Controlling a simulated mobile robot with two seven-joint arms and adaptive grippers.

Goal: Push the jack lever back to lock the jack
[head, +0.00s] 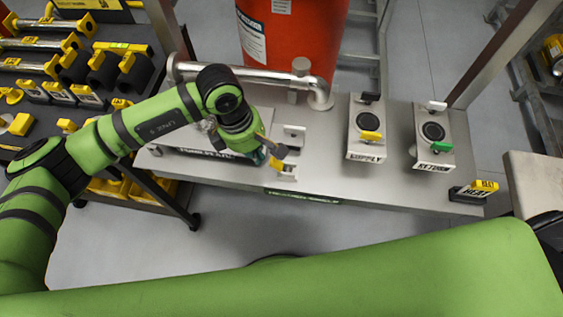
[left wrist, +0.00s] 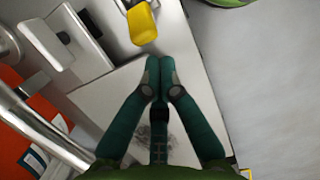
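A lever with a yellow tip (head: 276,163), which looks like the jack lever, stands at a small pale bracket on the steel skid deck (head: 230,178). In the left wrist view the yellow tip (left wrist: 142,25) is just beyond my fingertips, with a small gap in the picture. My left gripper (head: 268,150) points down over the deck beside the lever. In the left wrist view its teal fingers (left wrist: 160,72) meet at the tips with nothing between them. Its wrist partly hides the deck and a labelled plate behind it. My right gripper is not in view.
A grey bracket (head: 294,136) stands just behind the lever. A steel pipe (head: 270,76) and red tank (head: 290,40) are behind. The supply valve (head: 367,125) and return valve (head: 433,130) stand to the right. A tool cart (head: 60,90) is at left.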

